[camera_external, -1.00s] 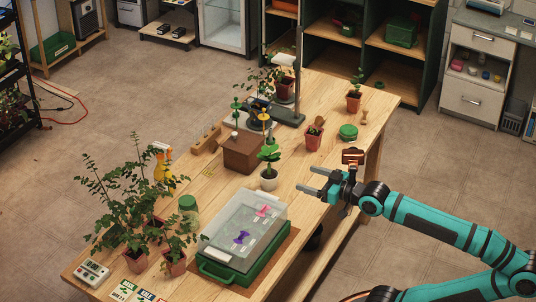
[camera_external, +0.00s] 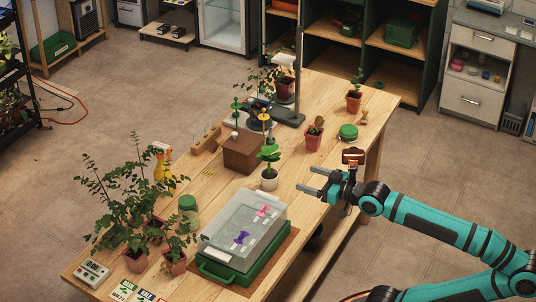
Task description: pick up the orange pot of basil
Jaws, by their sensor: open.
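Two small orange-red pots stand towards the far right of the wooden table. One pot (camera_external: 353,103) holds a leafy green plant. The nearer pot (camera_external: 314,142) holds something brownish with a little green. I cannot tell for sure which is the orange pot of basil. My gripper (camera_external: 306,179) is open and empty over the table's right edge, its fingers pointing left. It is nearer the camera than both pots and apart from them. A white pot (camera_external: 268,182) with a broad-leaved green plant stands left of my fingertips.
A green tray with a clear lid (camera_external: 228,270) is at the front. A brown box (camera_external: 242,156), a stand (camera_external: 291,117) and a green round tub (camera_external: 348,132) lie farther back.

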